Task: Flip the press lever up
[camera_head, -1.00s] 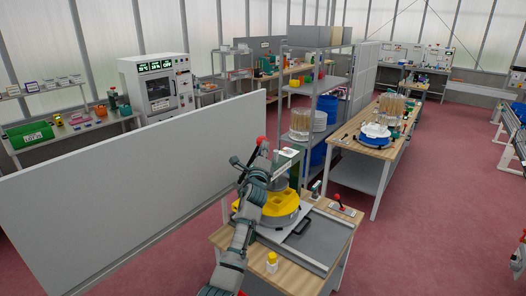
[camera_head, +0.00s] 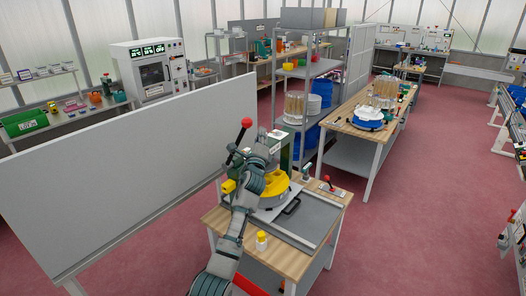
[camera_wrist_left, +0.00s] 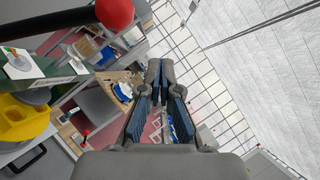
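The press lever is a black rod with a red ball knob (camera_head: 246,122). In the head view it slants upward to the right, knob at its upper end. The press has a dark green body (camera_head: 283,155) and a yellow round part (camera_head: 274,184), partly hidden by my arm. My left gripper (camera_head: 262,149) is just right of the lever rod, in front of the press. In the left wrist view its fingertips (camera_wrist_left: 160,68) are nearly together with nothing between them. There, the red knob (camera_wrist_left: 115,12) and rod are up and left of the fingers, apart from them. My right gripper is out of view.
The press stands on a wooden-topped table (camera_head: 212,218) with a grey tray (camera_head: 312,217), a small yellow-capped bottle (camera_head: 262,241) and a small red-knobbed device (camera_head: 326,184). A white partition (camera_head: 120,185) stands left. A metal shelf (camera_head: 312,75) and a long bench (camera_head: 352,131) are behind.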

